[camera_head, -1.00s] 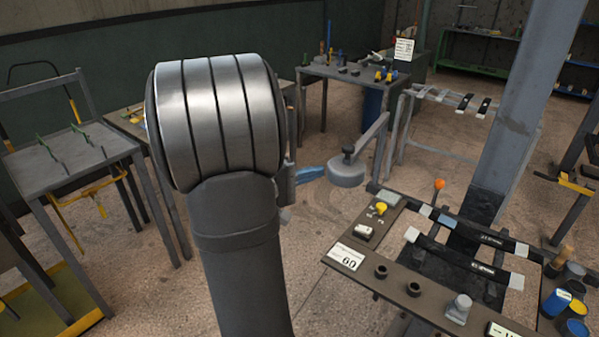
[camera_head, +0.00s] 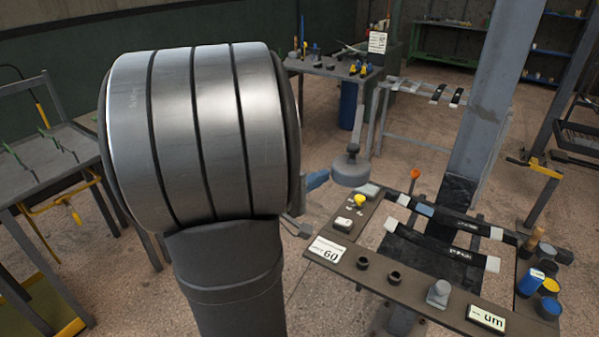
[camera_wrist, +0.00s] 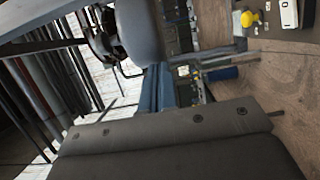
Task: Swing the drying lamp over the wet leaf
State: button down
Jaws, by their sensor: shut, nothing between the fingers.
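The drying lamp's round grey head (camera_head: 350,172), with a dark knob on top, hangs on a grey swing arm just behind the bench's back left corner. Two dark leaves with pale ends lie across the bench's frame. The rear leaf (camera_head: 460,224) has a blue-grey patch near its left end; I cannot tell for certain which leaf is wet. My gripper (camera_head: 322,178) shows only its blue fingers beside my big arm joint, at the lamp head's left side. In the wrist view the fingers (camera_wrist: 158,70) are shut and empty, close to the lamp head (camera_wrist: 138,32); contact is unclear.
The brown bench (camera_head: 405,278) carries a yellow button, sockets, a grey knob and number cards. Blue and yellow pots (camera_head: 548,287) stand at its right end. A grey column (camera_head: 490,110) rises behind the leaves. Another rack (camera_head: 425,90) and a tool table stand behind.

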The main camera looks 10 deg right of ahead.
jog(key=s+d, duration=0.4)
jog(key=d, duration=0.5)
jog(key=s+d, duration=0.3)
jog(key=d, duration=0.5)
jog(key=w+d, duration=0.2)
jog(key=d, duration=1.5)
jog(key=shift+w, duration=0.2)
jog(key=shift+r, duration=0.15)
jog(key=v, duration=1.7)
jog(key=shift+s+a+f, duration=0.15)
jog(key=shift+a+f, duration=0.1)
jog(key=shift+d, duration=0.1)
jog(key=x, duration=1.7)
